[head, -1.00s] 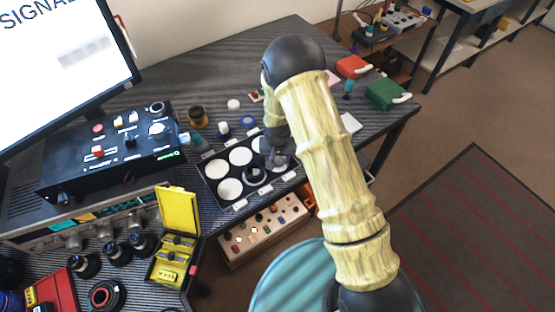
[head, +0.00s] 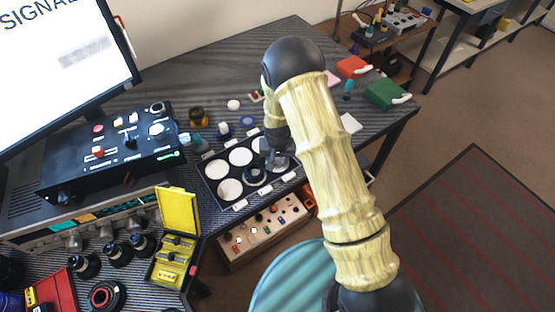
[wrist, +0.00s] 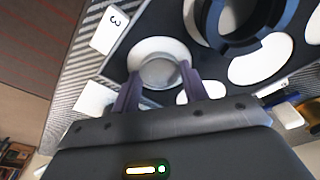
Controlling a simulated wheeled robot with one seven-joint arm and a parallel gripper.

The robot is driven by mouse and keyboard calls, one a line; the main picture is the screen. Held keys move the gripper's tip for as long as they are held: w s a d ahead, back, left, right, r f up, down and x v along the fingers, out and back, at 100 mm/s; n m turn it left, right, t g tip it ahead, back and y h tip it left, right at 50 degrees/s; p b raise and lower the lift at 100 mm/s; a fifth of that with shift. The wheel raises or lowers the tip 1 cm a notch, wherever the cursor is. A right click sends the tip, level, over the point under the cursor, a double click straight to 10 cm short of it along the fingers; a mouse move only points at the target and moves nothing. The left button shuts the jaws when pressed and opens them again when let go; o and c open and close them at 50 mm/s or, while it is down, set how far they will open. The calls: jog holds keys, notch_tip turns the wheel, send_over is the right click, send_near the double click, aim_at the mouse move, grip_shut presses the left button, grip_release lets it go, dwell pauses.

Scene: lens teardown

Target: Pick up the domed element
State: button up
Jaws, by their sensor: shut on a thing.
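My gripper (wrist: 160,95) is at the black tray (head: 212,178) with round white wells, at its right end in the head view. In the wrist view its two fingers are shut on a clear, glassy round piece, the domed element (wrist: 160,72), which shows over a white well beside the label "3". I cannot tell whether the piece is lifted clear of the well. In the head view the piece is too small to make out beside my gripper (head: 277,162).
A dark ring (head: 255,174) sits in the tray next to my gripper; it also shows in the wrist view (wrist: 235,25). A black control box (head: 115,150) and an open yellow case (head: 178,212) stand to the left. Small caps and rings lie behind the tray.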

aim_at(277, 161)
notch_tip(277, 161, up, 10)
jog(key=b, duration=0.1)
dwell(0.4)
dwell(0.4)
